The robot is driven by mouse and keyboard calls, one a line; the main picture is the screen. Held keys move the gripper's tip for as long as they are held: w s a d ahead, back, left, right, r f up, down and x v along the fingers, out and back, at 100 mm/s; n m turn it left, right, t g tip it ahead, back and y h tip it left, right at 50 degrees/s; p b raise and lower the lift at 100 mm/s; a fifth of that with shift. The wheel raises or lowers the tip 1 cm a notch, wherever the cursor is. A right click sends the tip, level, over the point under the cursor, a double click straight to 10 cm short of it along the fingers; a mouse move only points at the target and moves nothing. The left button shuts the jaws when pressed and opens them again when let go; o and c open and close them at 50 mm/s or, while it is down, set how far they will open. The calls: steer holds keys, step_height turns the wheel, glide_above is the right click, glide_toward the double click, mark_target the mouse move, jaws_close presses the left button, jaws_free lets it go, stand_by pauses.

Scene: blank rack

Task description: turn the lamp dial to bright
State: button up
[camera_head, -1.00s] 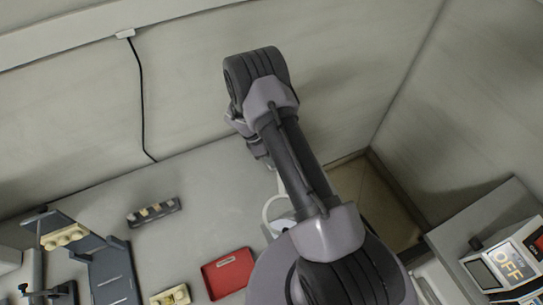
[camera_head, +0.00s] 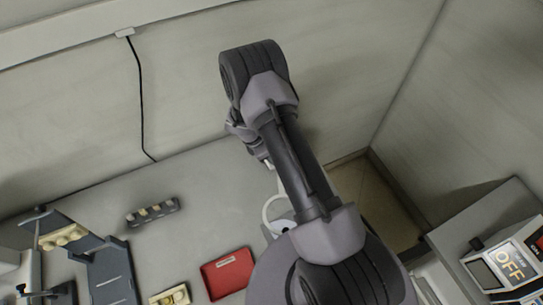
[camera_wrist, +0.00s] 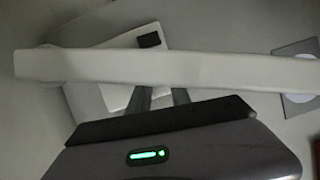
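A white curved lamp part (camera_head: 268,207) shows beside my arm at the table's right side, with a pale base (camera_head: 281,227) partly hidden by the arm. In the wrist view a long white bar (camera_wrist: 200,68), apparently the lamp's arm, crosses in front of my gripper (camera_wrist: 162,94). Its two grey fingers are apart with nothing visible between them, and their tips are hidden by the bar. Beyond the bar is a pale base (camera_wrist: 112,62) with a dark square (camera_wrist: 149,40). I cannot make out the dial or its setting. The gripper is hidden in the head view.
A red tray (camera_head: 228,283), a dark rack with small items (camera_head: 152,222), a yellowish block (camera_head: 170,298) and a blue-grey rack (camera_head: 112,275) lie to the left. A device reading OFF (camera_head: 508,262) stands at right. In the wrist view, a pale disc (camera_wrist: 298,97) sits at right.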

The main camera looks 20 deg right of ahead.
steer(key=shift+o, duration=1.3)
steer(key=p+v, duration=0.3)
steer(key=v, duration=1.4)
steer(key=shift+r, duration=0.2)
steer(key=shift+w, duration=0.1)
steer(key=d+f+m+b, duration=0.1)
steer(key=d+f, duration=0.1)
steer(key=f, duration=0.3)
steer(key=d+f+m+b, duration=0.1)
steer(key=d+f, duration=0.1)
steer(key=f, duration=0.3)
steer(key=s+d+f+m+g, duration=0.1)
steer(key=d+f, duration=0.1)
steer(key=f, duration=0.4)
steer(key=shift+d+m+b, duration=0.35)
steer(key=shift+m+b, duration=0.05)
steer(key=shift+c, duration=0.4)
